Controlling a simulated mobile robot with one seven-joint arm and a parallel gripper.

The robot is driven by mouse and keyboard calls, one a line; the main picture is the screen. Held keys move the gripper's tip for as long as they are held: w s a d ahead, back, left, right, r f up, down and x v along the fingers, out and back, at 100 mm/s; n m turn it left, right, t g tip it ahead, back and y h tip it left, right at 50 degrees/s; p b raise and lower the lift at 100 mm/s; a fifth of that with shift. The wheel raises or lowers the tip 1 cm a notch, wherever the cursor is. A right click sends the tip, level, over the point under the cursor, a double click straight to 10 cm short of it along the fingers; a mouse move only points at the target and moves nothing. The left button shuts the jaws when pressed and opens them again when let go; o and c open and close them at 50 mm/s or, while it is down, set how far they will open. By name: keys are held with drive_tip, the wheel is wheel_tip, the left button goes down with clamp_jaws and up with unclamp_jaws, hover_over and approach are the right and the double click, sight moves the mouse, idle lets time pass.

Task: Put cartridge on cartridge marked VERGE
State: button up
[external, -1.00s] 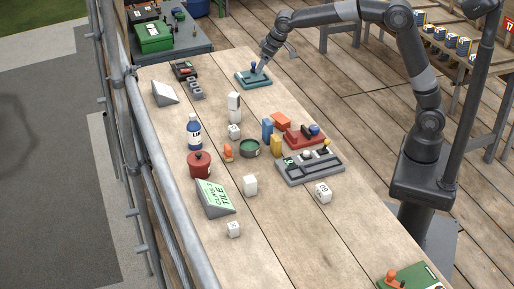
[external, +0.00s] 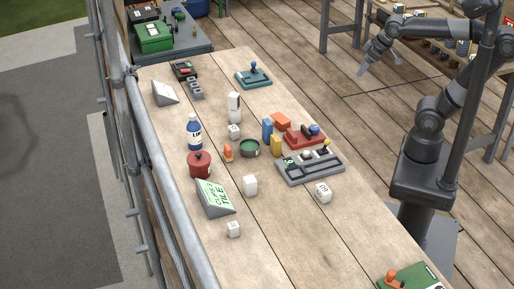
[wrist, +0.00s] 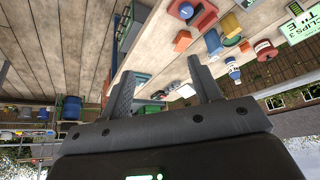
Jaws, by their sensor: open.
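No label reading VERGE is legible in either view, and I cannot tell which things are the cartridges. Small boxes with blue and yellow faces (external: 463,46) stand on the shelf at the right, partly behind my arm. On the bench, a blue block (external: 267,129) and a yellow block (external: 276,145) stand upright near the middle. My gripper (external: 372,62) is open and empty, in the air beyond the bench's right edge. Its two spread fingers show in the wrist view (wrist: 165,92), with nothing between them.
A teal plate with a blue knob (external: 250,80) lies at the bench's far end. A red plate (external: 298,139), a grey tray (external: 310,174), a bottle (external: 194,138) and a red pot (external: 200,169) crowd the middle.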

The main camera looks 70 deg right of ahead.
drive_tip(key=s, duration=0.1)
drive_tip(key=s+f, duration=0.1)
drive_tip(key=s, duration=0.1)
drive_tip(key=s+f, duration=0.1)
drive_tip(key=shift+s+d+f, duration=0.15)
drive_tip(key=shift+s+f, duration=0.05)
drive_tip(key=shift+f, duration=0.05)
